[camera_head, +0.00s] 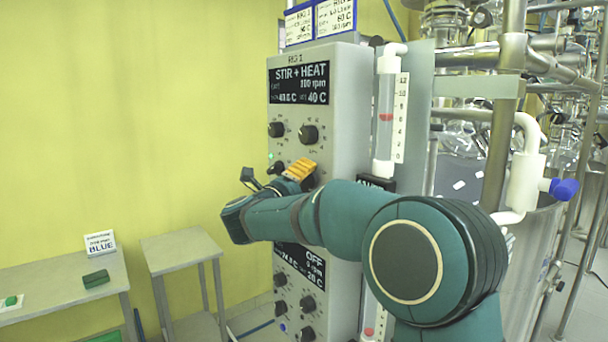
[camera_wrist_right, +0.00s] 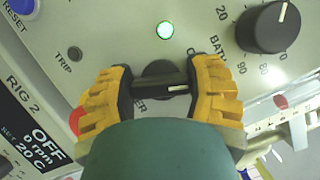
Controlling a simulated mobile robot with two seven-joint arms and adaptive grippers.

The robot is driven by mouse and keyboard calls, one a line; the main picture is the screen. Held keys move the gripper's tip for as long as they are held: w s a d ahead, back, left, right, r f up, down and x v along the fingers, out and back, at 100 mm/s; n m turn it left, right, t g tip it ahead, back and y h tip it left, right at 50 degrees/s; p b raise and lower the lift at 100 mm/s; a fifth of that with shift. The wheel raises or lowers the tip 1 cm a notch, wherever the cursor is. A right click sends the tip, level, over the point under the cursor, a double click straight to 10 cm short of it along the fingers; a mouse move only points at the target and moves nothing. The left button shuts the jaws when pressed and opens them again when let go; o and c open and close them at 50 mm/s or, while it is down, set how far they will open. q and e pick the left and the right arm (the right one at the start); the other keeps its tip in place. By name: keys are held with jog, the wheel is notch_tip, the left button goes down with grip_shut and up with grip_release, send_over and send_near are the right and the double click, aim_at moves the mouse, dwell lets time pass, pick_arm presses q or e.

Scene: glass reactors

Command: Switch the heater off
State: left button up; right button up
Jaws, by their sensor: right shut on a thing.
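The grey control cabinet (camera_head: 345,110) stands mid-view in the head view. Its upper display (camera_head: 299,85) reads STIR + HEAT, with 40 C set. My right gripper (camera_head: 277,172) reaches across to the panel below the upper knobs. In the right wrist view its two yellow fingers (camera_wrist_right: 163,82) are closed around a dark rotary switch (camera_wrist_right: 158,70), one on each side. The switch's label is mostly covered, with only "ER" showing. A green lamp (camera_wrist_right: 165,30) above it is lit. My left gripper is not in view.
A second display (camera_head: 300,262), reading OFF, sits lower on the cabinet, partly behind my arm. Glassware and metal pipes (camera_head: 505,110) stand right; low tables (camera_head: 185,248) stand left.

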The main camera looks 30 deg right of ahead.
jog(key=n+y+p, duration=0.1)
jog(key=n+p, duration=0.1)
jog(key=p, duration=0.1)
jog(key=shift+r+n, duration=0.1)
jog(key=shift+n, duration=0.3)
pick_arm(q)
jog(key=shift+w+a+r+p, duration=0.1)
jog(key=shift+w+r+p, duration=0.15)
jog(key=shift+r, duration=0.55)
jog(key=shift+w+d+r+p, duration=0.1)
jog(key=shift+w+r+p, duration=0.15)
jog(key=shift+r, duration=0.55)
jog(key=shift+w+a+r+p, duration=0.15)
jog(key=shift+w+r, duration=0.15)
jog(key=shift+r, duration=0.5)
pick_arm(e)
jog(key=shift+f+n+y, duration=0.2)
jog(key=shift+n+y, duration=0.1)
jog(key=shift+n, duration=0.4)
jog(key=o, duration=1.2)
jog(key=shift+g, duration=0.3)
jog(key=shift+v, duration=4.05)
